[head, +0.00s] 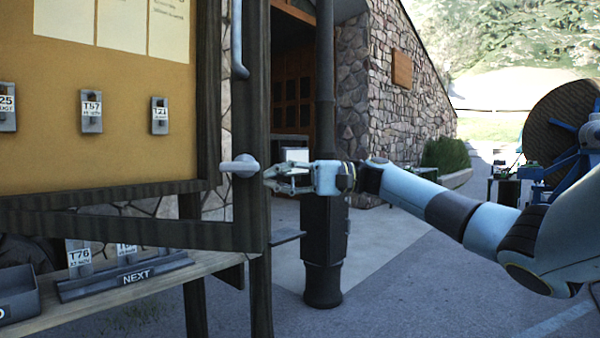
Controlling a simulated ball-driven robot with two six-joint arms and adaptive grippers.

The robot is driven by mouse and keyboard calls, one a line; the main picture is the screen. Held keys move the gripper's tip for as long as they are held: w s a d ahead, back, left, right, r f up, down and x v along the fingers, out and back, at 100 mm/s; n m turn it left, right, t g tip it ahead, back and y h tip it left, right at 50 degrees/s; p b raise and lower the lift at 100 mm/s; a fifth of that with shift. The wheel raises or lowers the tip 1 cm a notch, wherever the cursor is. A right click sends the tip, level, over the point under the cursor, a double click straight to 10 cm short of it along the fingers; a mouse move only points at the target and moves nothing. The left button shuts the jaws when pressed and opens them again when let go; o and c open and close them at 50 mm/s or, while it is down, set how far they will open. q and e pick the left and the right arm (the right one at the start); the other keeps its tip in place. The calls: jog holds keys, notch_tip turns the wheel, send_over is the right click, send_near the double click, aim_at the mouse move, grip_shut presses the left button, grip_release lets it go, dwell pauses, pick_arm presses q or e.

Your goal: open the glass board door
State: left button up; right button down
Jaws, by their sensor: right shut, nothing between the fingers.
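The yellow notice board (110,150) fills the left of the head view. The glass door's dark wooden frame (252,90) stands in front of it. Its lower rail (130,228) slants down to the right, away from the board's own bottom rail, so the door looks ajar. The glass itself is hard to make out. A grey door handle (240,166) sits on the door's right upright. My right gripper (270,179) is shut and empty, just right of the handle and slightly lower. I cannot tell whether it touches the door edge. My left gripper is not in view.
Tagged holders (91,112) hang on the board. A shelf (215,264) below carries a NEXT rack (125,280) and a grey tray (18,295). A black post (323,240) stands behind my right gripper. A cable reel (560,125) stands far right. Open paving lies at lower right.

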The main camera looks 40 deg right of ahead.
aim_at(262, 181)
pick_arm(q)
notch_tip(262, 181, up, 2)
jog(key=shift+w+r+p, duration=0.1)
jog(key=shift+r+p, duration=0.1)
jog(key=shift+p, duration=0.75)
pick_arm(e)
jog(key=a, duration=0.2)
jog(key=s+a, duration=0.1)
jog(key=a, duration=0.1)
jog(key=shift+s+a+f, duration=0.1)
jog(key=shift+s+a, duration=0.1)
jog(key=shift+s, duration=0.1)
